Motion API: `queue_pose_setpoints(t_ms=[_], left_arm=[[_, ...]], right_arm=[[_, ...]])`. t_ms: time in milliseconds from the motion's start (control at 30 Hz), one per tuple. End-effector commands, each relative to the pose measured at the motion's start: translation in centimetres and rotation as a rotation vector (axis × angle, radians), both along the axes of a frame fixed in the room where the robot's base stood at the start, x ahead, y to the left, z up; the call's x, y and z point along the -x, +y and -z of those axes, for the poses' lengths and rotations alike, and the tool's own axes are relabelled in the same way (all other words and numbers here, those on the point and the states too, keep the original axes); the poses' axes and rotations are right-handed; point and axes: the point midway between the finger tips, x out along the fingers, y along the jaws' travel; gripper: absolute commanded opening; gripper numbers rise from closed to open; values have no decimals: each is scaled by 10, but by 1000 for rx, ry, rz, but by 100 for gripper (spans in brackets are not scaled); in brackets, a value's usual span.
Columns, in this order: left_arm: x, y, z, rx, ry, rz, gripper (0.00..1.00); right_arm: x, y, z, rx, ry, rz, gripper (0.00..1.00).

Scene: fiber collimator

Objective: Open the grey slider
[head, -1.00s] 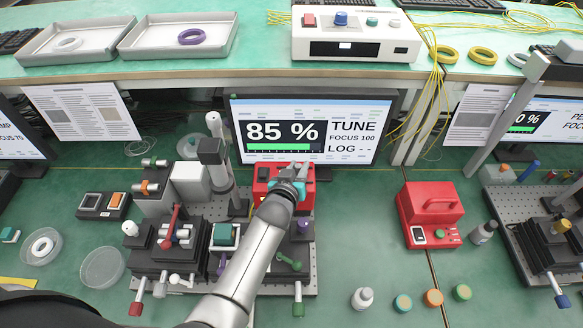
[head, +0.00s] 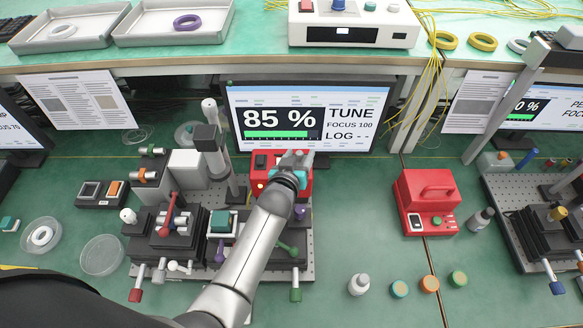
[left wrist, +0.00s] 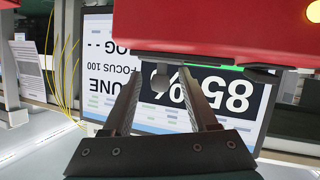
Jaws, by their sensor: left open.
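A red box (head: 263,162) stands at the back of the left breadboard, in front of the 85 % screen. It also fills the top of the left wrist view (left wrist: 210,25). A small grey knob (left wrist: 160,82), which looks like the grey slider, sticks out below the box's edge there. My left gripper (head: 297,158) is at the box, partly covering it in the head view. In the left wrist view its two fingers (left wrist: 168,90) are open, with the grey knob showing between them. I cannot tell whether they touch it. My right gripper is not in view.
The screen (head: 300,122) reads 85 %, close behind the gripper. A post with a dark head (head: 208,145) and dark stages (head: 165,245) stand left of my arm. A second red box (head: 427,200) is at the right. The bench between them is mostly clear.

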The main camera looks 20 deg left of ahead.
Motion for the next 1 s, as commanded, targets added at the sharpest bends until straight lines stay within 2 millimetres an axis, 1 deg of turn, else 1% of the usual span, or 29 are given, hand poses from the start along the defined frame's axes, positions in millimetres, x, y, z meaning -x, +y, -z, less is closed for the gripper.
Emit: queue_pose_setpoints(t_ms=[167,300,700,833,1000], left_arm=[[22,0,-10,-1,2,1,59],[44,0,-19,0,1,0,59],[108,0,-44,2,1,-1,59],[122,0,-50,1,1,1,59],[133,-1,-55,0,-1,1,59]], right_arm=[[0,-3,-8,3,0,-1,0],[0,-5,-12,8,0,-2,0],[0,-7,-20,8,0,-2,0],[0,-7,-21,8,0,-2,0],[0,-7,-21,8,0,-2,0]])
